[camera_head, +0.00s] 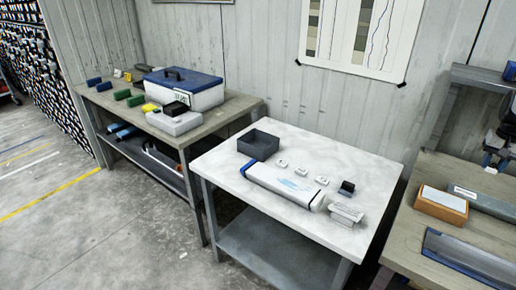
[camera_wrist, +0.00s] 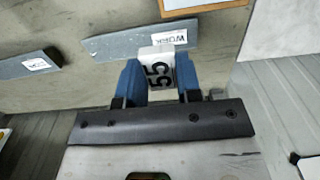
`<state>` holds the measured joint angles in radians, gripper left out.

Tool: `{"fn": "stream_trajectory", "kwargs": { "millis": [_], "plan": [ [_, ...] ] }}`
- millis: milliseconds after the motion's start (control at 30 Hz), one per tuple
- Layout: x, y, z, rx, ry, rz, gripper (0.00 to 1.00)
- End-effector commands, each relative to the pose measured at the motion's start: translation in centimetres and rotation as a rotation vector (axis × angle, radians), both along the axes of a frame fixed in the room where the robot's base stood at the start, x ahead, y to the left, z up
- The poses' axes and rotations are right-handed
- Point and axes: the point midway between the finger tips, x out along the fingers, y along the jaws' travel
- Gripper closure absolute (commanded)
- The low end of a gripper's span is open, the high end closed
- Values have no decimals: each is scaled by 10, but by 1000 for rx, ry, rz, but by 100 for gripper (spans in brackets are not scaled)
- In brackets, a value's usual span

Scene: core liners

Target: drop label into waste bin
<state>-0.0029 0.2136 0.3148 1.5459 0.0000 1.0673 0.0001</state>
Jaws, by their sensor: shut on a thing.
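My gripper (camera_wrist: 159,82) shows in the wrist view, with two blue fingers shut on a white label block (camera_wrist: 157,66). The block has black digits that read like "55" and sticks out past the fingertips. In the head view, a dark grey open-topped box (camera_head: 259,138) stands at the back left of the white table; it looks like the waste bin. Its inside looks empty from this angle. I cannot make out my gripper in the head view, and the box is not identifiable in the wrist view.
The white table (camera_head: 345,150) also holds a long white case with a blue end (camera_head: 285,185), several small white tags and a white block (camera_head: 345,214). Below my gripper, grey bars (camera_wrist: 128,43) with white labels lie on a surface. A blue-lidded case (camera_head: 184,88) stands on the left bench.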

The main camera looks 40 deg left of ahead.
Motion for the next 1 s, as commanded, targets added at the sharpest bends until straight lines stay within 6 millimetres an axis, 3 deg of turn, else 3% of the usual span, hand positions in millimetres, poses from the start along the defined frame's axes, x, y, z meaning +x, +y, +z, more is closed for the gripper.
{"fn": "stream_trajectory", "kwargs": {
  "millis": [167,367,700,1000],
  "plan": [
    [8,16,-1,0,1,18,100],
    [26,55,-4,0,1,61,100],
    [62,159,-12,0,0,167,100],
    [82,259,-23,0,1,263,100]
  ]
}}
